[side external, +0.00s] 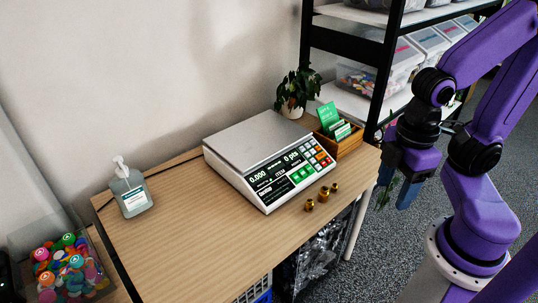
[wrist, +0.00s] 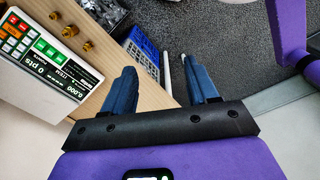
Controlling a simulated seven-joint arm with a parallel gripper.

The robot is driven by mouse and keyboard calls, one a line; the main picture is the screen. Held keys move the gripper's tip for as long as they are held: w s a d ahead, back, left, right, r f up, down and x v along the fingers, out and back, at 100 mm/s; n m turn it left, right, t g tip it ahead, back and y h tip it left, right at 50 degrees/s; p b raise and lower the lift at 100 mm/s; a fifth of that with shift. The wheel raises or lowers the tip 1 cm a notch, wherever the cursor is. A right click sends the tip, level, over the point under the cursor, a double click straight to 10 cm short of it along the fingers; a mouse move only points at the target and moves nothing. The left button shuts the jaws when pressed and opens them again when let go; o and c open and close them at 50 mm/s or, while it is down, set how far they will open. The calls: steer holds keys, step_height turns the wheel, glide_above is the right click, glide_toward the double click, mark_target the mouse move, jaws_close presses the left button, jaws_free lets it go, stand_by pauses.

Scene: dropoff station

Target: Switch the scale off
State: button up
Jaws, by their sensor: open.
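The white scale (side external: 262,190) with a grey weighing plate stands on the wooden table. My gripper (side external: 398,180) is open and empty, past the table's right edge and to the right of the scale. In the wrist view its two blue fingers (wrist: 162,88) are apart, over the table edge and floor.
Several brass pieces (side external: 323,197) sit before the scale. A sanitizer bottle (side external: 131,192) is at the left. A black shelf (side external: 384,70) stands behind. The table's front left is clear.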

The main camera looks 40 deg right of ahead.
jaws_close()
stand_by(1.7)
